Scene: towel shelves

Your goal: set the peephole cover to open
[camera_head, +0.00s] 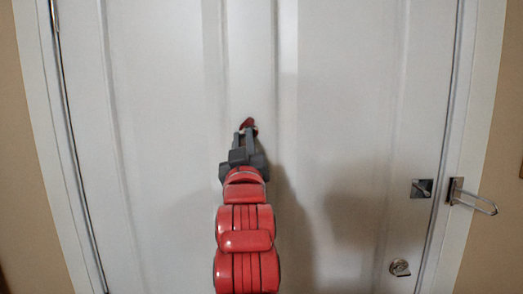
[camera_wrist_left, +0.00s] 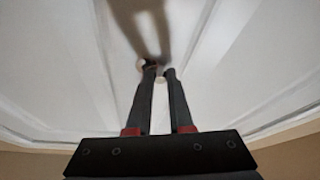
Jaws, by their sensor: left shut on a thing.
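The peephole cover (camera_head: 248,123) is a small dark red piece on the white door (camera_head: 340,110), just above the fingertips in the head view. My left gripper (camera_head: 246,132) reaches up to it and is shut on it. The fingers hide part of the cover, so I cannot tell how far it is swung. In the left wrist view, the fingertips of my left gripper (camera_wrist_left: 160,71) are close to the door, with a small dark reddish bit of the cover (camera_wrist_left: 142,65) by the left fingertip. My right gripper is not in view.
A latch plate (camera_head: 421,188) and a metal swing-bar guard (camera_head: 474,197) are at the door's right edge. A round lock (camera_head: 399,267) sits below them. The door is closed in its white frame, and its panel around the gripper is clear.

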